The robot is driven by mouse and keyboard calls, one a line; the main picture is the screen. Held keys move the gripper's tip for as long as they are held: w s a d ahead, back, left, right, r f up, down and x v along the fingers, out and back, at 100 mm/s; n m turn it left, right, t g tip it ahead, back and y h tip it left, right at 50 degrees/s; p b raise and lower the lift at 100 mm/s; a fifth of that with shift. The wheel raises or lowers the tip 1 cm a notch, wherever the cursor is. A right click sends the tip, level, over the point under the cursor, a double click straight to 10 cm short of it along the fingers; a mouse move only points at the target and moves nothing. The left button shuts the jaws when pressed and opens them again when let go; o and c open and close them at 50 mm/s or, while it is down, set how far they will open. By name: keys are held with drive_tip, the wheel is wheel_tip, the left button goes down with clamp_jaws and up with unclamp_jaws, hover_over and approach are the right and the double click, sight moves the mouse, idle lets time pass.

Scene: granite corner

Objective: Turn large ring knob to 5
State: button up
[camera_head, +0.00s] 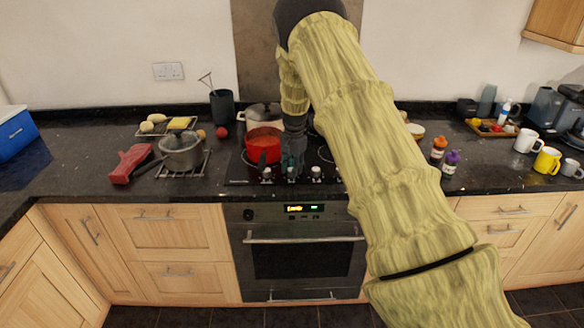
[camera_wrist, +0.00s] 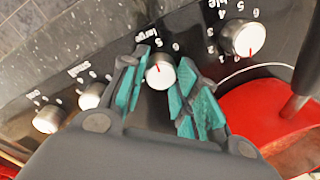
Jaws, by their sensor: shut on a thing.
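The large ring knob (camera_wrist: 160,74) is a silver knob with a white face and a short red mark, beside the printed word "large". In the wrist view it sits between the teal pads of my gripper (camera_wrist: 164,88), which is shut on it. Most of its number scale is hidden or too blurred to read, so I cannot tell its setting. In the head view my gripper (camera_head: 292,162) reaches down to the row of knobs at the front of the black hob.
Another knob (camera_wrist: 243,38) is on one side, and two more knobs (camera_wrist: 92,95) are on the other. A red pot (camera_head: 264,143) stands on the hob close to my gripper. A steel pot (camera_head: 181,153) and a red mitt (camera_head: 131,163) are at left. The oven (camera_head: 303,260) is below.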

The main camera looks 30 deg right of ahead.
drive_tip(key=shift+w+r+m, duration=0.1)
drive_tip(key=shift+m, duration=1.1)
drive_tip(key=o, duration=1)
wheel_tip(320, 180, up, 12)
drive_tip(key=shift+s, duration=0.35)
drive_tip(key=shift+d, duration=0.1)
